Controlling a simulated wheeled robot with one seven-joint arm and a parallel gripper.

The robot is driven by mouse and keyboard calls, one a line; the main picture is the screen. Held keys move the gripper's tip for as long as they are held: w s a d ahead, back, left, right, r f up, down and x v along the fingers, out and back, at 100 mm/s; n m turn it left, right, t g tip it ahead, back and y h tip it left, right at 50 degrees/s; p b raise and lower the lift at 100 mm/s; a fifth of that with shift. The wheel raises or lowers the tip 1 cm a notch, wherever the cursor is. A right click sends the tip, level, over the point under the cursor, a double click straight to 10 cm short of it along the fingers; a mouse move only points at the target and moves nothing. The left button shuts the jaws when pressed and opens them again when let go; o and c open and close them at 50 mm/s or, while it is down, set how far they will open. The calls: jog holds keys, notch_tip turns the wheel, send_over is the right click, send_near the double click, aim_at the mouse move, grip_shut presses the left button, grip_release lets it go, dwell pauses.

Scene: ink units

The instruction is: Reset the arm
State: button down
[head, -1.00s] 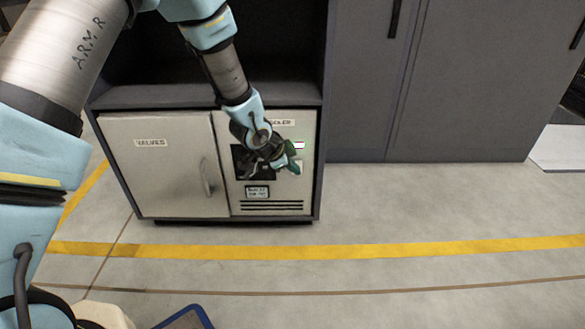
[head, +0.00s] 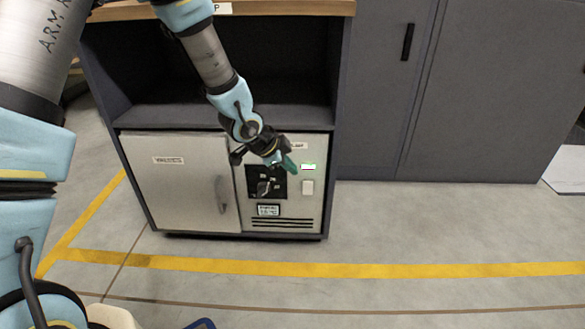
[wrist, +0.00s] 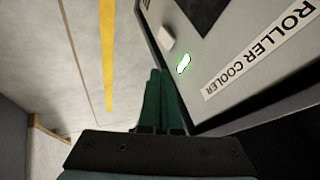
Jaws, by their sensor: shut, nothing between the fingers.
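My gripper (head: 289,164) is in front of the upper part of the roller cooler panel (head: 313,205) in the head view. Its green fingers are together with nothing between them; they also show in the wrist view (wrist: 163,100). In the wrist view the panel carries a "ROLLER COOLER" label (wrist: 258,50), a lit green indicator (wrist: 184,64) and a pale square button (wrist: 166,39). I cannot tell how far the fingers are from the panel.
A closed "VALVES" door (head: 180,190) with a handle (head: 222,194) is left of the panel. An open dark shelf (head: 290,75) is above. Tall grey cabinets (head: 480,100) stand at right.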

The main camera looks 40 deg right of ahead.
dwell(0.3)
jog(key=w+a+r+n+t+y, duration=0.15)
jog(key=w+a+n, duration=0.25)
jog(key=a, duration=0.5)
jog(key=w+a+r+n+t+y, duration=0.1)
jog(key=w+a+r+n+y, duration=0.2)
jog(key=a, duration=0.5)
jog(key=w+a+r+n+t+y, duration=0.15)
jog(key=w+a+n, duration=0.25)
jog(key=a, duration=0.5)
jog(key=s+a+r+n+g, duration=0.1)
jog(key=s+a+r+n, duration=0.2)
jog(key=a, duration=0.4)
jog(key=s+a+r+n+g+y, duration=0.1)
jog(key=s+a+n, duration=0.3)
jog(key=a+n, duration=0.15)
jog(key=s+a+r+n+g, duration=0.1)
jog(key=s+a+r+n, duration=0.2)
jog(key=a, duration=0.4)
notch_tip(320, 180, up, 34)
jog(key=p, duration=3.5)
jog(key=shift+w+f+p, duration=0.15)
jog(key=shift+w+p, duration=0.15)
jog(key=shift+p, duration=0.1)
jog(key=shift+d+n, duration=0.1)
jog(key=shift+n, duration=0.15)
